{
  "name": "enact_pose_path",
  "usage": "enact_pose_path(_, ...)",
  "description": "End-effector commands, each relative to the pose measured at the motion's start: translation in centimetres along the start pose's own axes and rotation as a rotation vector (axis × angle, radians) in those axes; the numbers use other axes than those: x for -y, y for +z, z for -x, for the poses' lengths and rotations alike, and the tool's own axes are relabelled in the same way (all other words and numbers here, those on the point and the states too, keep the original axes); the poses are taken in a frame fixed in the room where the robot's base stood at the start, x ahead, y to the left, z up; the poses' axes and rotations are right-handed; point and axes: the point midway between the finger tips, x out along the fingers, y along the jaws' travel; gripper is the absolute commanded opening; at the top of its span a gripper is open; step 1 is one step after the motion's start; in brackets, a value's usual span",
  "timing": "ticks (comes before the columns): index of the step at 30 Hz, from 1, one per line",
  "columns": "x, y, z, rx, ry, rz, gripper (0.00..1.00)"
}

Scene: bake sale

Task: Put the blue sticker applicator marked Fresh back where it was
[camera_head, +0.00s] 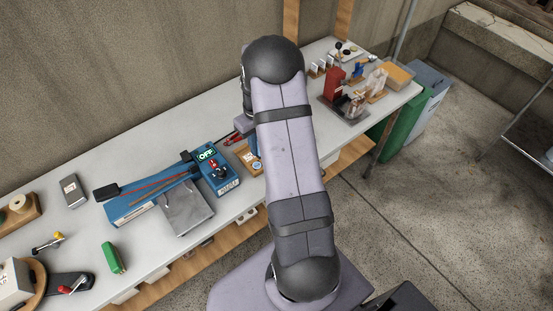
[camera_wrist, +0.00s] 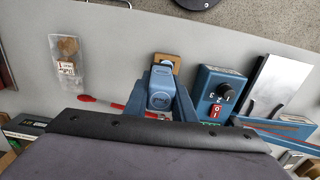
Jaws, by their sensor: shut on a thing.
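The blue sticker applicator (camera_wrist: 161,92) is between the two blue fingers of my gripper (camera_wrist: 163,104) in the wrist view. My gripper is shut on it. The label on its top is too small to read. A small wooden block (camera_wrist: 168,61) shows right by the far end of the applicator; I cannot tell whether they touch. In the head view my arm hides most of my gripper and the applicator. The wooden block (camera_head: 256,165) shows partly there, left of my arm, near the table's front edge.
A blue sealer with a dial (camera_wrist: 221,92), showing OFF in the head view (camera_head: 216,174), stands close beside. A red-handled tool (camera_wrist: 102,101) and a clear packet (camera_wrist: 68,62) lie on the other side. A tray of goods (camera_head: 345,112) stands farther right.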

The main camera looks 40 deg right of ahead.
Motion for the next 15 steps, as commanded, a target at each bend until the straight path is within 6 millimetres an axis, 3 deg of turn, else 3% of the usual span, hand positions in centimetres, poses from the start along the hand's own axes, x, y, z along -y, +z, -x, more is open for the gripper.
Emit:
enact_pose_path(3, -2.5, 1.0, -1.9, -0.002, 0.001, -0.058, 0.04)
enact_pose_path(8, -7.7, 1.3, -2.9, -0.006, 0.004, -0.156, 0.04)
enact_pose_path(15, -12.2, 1.5, -0.5, -0.005, 0.003, -0.197, 0.04)
